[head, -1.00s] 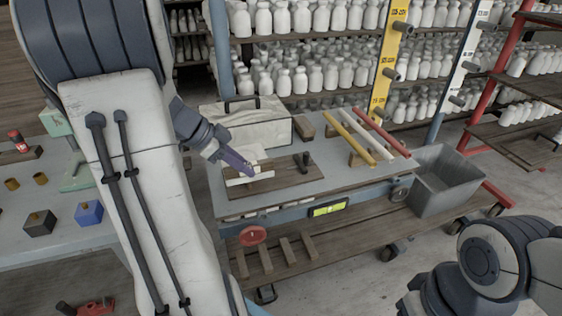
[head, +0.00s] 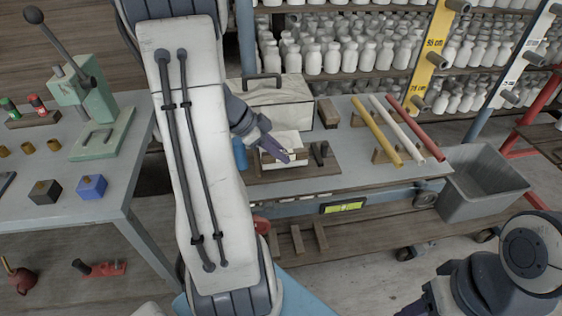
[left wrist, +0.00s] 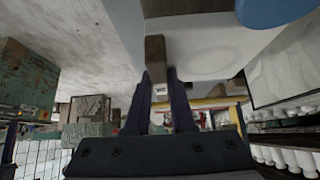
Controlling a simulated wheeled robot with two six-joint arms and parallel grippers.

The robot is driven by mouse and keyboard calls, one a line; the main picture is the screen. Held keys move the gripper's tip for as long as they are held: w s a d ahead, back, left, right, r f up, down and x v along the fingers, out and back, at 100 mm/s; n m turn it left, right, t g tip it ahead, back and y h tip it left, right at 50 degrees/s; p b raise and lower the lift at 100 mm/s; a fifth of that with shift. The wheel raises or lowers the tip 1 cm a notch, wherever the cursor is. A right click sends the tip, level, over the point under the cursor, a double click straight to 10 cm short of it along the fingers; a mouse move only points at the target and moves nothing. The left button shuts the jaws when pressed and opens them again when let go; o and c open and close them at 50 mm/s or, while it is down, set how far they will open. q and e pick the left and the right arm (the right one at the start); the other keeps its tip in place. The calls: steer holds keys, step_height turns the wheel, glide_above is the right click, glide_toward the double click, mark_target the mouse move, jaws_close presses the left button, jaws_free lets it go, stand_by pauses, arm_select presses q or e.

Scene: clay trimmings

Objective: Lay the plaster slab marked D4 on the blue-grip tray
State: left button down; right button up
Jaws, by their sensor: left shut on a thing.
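My left gripper (head: 286,156) is low over the brown board (head: 325,168) on the middle bench. In the left wrist view its two dark fingers (left wrist: 160,100) are shut on a dark brown bar (left wrist: 155,58) with a small pale label, too small to read. In the head view a white flat piece (head: 287,138) shows just behind the fingertips, and a white-and-brown piece lies at them. I cannot tell which is slab D4, nor whether the held bar touches the board. A blue cylinder (head: 240,154) stands left of the gripper; I cannot tell if it is a tray grip.
A dark peg (head: 319,153) stands at the board's right. A white case (head: 275,98) stands behind. Yellow, white and red rods (head: 402,128) lie to the right, then a grey bin (head: 484,183). A green press (head: 88,110) and blue block (head: 91,187) are on the left bench.

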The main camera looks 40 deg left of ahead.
mark_target(278, 161)
arm_select(q)
step_height(278, 161, down, 4)
steer(key=shift+r, duration=0.25)
steer(key=shift+f+b, duration=0.15)
steer(key=shift+b, duration=0.2)
steer(key=c, duration=0.8)
jaws_free()
steer(key=shift+s, duration=0.1)
steer(key=shift+o, duration=0.2)
